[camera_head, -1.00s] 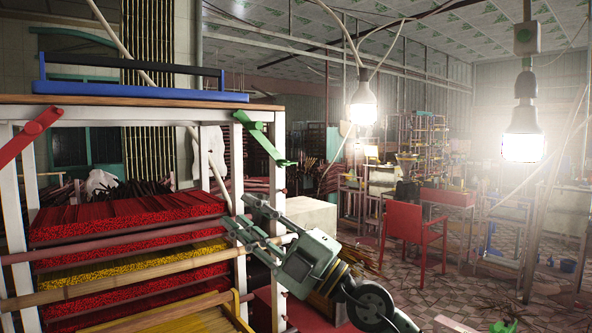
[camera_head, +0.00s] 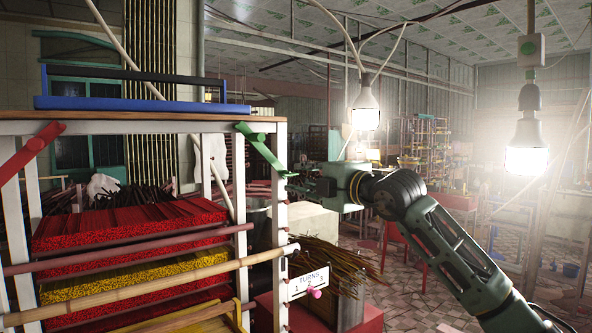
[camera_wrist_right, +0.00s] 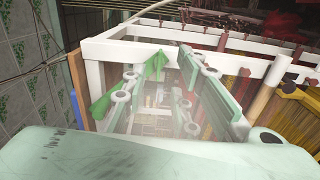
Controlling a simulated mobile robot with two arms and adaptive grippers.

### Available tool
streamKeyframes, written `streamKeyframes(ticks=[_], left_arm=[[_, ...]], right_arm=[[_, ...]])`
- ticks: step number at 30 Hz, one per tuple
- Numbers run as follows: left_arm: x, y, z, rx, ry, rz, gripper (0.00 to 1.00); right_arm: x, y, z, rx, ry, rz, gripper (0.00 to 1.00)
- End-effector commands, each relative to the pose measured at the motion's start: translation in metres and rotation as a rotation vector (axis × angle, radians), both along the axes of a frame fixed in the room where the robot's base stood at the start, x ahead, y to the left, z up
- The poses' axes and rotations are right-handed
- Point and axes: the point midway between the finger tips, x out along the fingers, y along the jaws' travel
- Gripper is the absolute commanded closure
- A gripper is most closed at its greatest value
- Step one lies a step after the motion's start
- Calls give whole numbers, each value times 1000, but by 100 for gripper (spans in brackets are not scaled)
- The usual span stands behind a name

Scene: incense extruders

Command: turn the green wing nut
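The green wing nut (camera_head: 262,148) is on the upper front right corner of the white rack, its long wings slanting down to the right in the head view. In the right wrist view, parts of the green wing nut (camera_wrist_right: 155,66) show beyond and beside the left finger, which hides its middle. My right gripper (camera_head: 294,183) is beside the post, close to the nut's lower wing. In the wrist view the right gripper (camera_wrist_right: 164,72) has its fingers apart, with nothing clearly held between them. Contact with the nut cannot be told. My left gripper is not in view.
The rack's white post (camera_head: 279,222) and wooden top (camera_head: 150,114) are close by. A red wing nut (camera_head: 32,150) is on the left post. A small "TURNS" plate (camera_head: 308,284) with a pink knob sits lower down. Incense bundles (camera_head: 345,265) stand below my right arm.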

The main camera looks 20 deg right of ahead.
Motion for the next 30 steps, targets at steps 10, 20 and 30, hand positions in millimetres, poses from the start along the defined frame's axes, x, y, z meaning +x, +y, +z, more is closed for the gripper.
streamKeyframes(ticks=[10, 20, 30], left_arm=[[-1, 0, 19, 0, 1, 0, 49], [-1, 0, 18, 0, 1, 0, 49], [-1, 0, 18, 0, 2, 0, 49]], right_arm=[[31, 12, 1, -1, -3, 1, 73], [31, 12, 0, -1, -3, 1, 82], [31, 12, 0, -1, -1, 1, 100]])
